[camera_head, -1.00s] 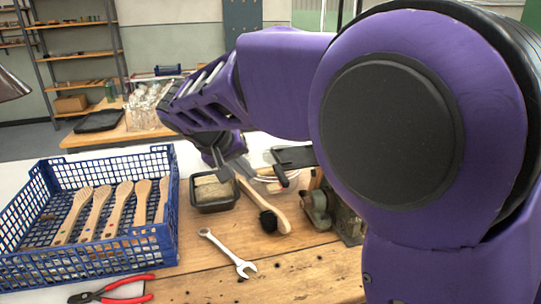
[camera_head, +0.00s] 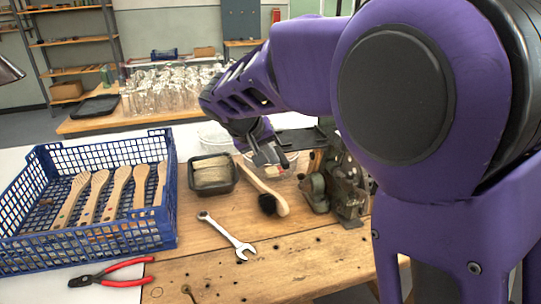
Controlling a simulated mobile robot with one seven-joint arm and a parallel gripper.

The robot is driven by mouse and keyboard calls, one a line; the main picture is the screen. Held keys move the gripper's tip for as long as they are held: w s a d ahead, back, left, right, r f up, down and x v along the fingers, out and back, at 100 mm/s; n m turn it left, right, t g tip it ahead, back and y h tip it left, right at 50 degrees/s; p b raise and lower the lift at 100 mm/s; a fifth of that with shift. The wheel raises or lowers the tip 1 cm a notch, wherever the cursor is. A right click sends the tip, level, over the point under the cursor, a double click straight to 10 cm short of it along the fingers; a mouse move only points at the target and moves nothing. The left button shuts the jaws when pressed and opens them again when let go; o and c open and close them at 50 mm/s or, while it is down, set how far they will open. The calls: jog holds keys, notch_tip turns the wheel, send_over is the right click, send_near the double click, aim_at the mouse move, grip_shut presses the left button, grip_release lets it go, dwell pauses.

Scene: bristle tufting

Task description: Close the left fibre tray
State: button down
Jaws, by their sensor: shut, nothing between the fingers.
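A small black tray (camera_head: 211,189) holding pale tan fibre (camera_head: 212,173) stands on the wooden bench, right of the blue crate. Its top is open, with the fibre showing. I cannot tell a lid on it.
A wooden brush (camera_head: 263,186) with dark bristles lies right of the tray. A metal machine (camera_head: 345,185) stands further right. A wrench (camera_head: 228,236) and red pliers (camera_head: 115,274) lie in front. The blue crate (camera_head: 95,243) holds several wooden handles. Front right bench is clear.

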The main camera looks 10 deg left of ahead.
jog(key=w+d, duration=0.6)
jog(key=d, duration=0.6)
jog(key=shift+d, duration=0.4)
jog(key=shift+w+d, duration=0.1)
